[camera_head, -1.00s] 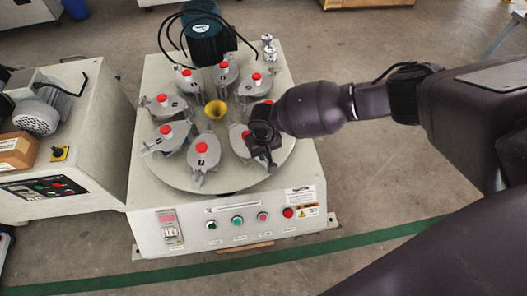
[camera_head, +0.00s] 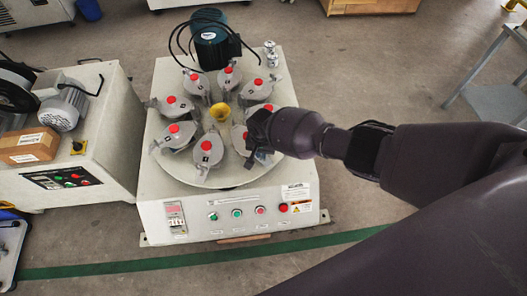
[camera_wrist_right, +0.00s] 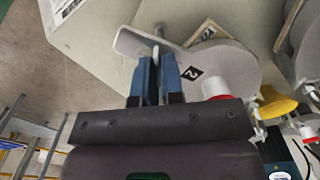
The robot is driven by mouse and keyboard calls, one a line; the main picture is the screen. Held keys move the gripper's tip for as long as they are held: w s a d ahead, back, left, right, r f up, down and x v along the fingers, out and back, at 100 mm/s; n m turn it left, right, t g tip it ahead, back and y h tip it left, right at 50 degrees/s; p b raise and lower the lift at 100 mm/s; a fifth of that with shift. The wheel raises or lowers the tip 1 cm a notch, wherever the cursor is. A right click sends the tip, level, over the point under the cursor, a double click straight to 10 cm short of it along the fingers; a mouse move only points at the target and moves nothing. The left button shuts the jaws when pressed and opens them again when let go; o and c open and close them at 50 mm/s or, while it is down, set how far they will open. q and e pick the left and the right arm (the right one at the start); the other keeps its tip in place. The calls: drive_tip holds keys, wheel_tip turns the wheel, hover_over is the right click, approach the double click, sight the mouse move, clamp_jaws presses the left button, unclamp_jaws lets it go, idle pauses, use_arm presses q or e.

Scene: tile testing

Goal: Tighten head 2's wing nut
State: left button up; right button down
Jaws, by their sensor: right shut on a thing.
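Head 2 (camera_wrist_right: 237,68) is a grey metal head with a black "2" label (camera_wrist_right: 192,73) and a red-topped white knob (camera_wrist_right: 215,86) in the right wrist view. In the head view, head 2 (camera_head: 238,139) is partly hidden behind my right gripper (camera_head: 257,146). In the wrist view the blue fingers of my right gripper (camera_wrist_right: 158,65) are shut on the wing nut (camera_wrist_right: 154,84) at the end of head 2's arm. Only a thin grey part of the nut shows between the fingers. My left gripper is not in view.
Several similar red-topped heads ring the round plate (camera_head: 222,180) around a yellow funnel (camera_head: 220,112). A dark motor (camera_head: 213,42) stands behind. Buttons line the machine's front panel (camera_head: 240,213). Another machine with a cardboard box (camera_head: 28,146) is at left; a grey table (camera_head: 497,104) is at right.

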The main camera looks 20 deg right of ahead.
drive_tip(key=m, duration=0.3)
drive_tip(key=shift+p, duration=0.4)
drive_tip(key=shift+s+m, duration=0.1)
drive_tip(key=shift+m, duration=1.1)
drive_tip(key=shift+m+p, duration=0.4)
drive_tip(key=shift+m, duration=0.5)
drive_tip(key=shift+f+m, duration=0.1)
drive_tip(key=shift+m, duration=0.3)
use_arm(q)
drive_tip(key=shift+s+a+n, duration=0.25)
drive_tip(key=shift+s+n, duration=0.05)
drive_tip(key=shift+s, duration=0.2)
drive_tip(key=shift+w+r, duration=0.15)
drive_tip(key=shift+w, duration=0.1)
use_arm(e)
drive_tip(key=c, duration=1.2)
unclamp_jaws()
drive_tip(key=shift+c, duration=0.2)
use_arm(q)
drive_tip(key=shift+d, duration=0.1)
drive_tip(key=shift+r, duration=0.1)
